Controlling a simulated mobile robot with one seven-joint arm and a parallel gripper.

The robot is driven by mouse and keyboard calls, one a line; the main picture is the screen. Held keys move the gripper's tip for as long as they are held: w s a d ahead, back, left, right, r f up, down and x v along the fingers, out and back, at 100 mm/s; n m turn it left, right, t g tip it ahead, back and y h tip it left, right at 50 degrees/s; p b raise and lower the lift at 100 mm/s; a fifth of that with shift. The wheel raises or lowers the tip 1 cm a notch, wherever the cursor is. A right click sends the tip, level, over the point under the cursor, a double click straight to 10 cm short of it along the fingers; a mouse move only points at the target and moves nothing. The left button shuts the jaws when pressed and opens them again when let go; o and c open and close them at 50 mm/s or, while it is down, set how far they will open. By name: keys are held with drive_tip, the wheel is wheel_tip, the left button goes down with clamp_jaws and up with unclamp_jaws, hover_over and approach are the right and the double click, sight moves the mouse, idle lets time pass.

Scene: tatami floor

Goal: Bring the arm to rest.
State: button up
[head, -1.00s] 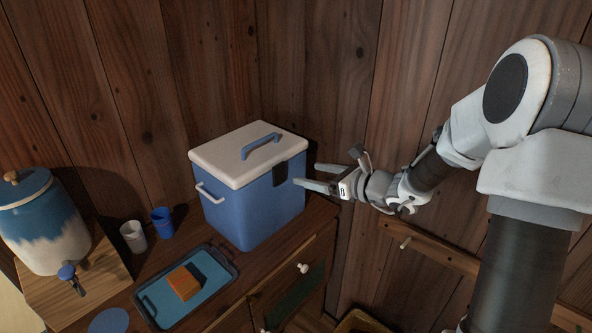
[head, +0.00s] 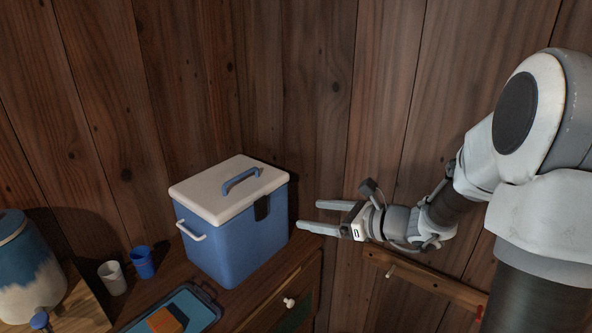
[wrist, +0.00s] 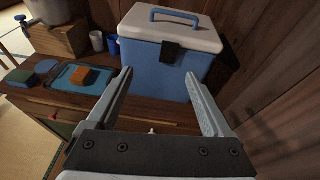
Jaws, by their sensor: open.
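My gripper (head: 312,215) is open and empty, just right of a blue cooler box in the head view. The cooler (head: 232,236) has a closed white lid with a blue handle and stands upright on a wooden cabinet. In the wrist view, my gripper's two fingers (wrist: 161,100) are spread wide with nothing between them. The cooler (wrist: 150,70) is beyond them there. In the head view, a gap shows between the fingertips and the cooler's side.
The cabinet (head: 262,307) also holds a blue tray (head: 203,312) with an orange block (head: 165,321), a white cup (head: 112,278), a blue cup (head: 142,262) and a blue-and-white dispenser (head: 28,275). Wooden walls stand behind the cooler and along the right in the wrist view.

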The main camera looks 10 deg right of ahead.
drive_tip(key=s+a+r+n+g+h, duration=0.2)
drive_tip(key=s+a+n+g, duration=0.2)
drive_tip(key=s+n, duration=0.5)
drive_tip(key=s+a+r+n+g+h, duration=0.25)
drive_tip(key=s+a+n, duration=0.35)
drive_tip(key=s, duration=0.4)
drive_tip(key=s+d+r+n+t+h, duration=0.1)
drive_tip(key=s+d+n+h, duration=0.2)
drive_tip(key=d+n, duration=0.2)
drive_tip(key=s+d+r+n+t+h+p, duration=0.1)
drive_tip(key=s+d+r+n+h, duration=0.1)
drive_tip(key=d+n, duration=0.3)
drive_tip(key=shift+s+d+r+n+h, duration=0.25)
drive_tip(key=shift+s+d+h, duration=0.4)
drive_tip(key=shift+d, duration=0.45)
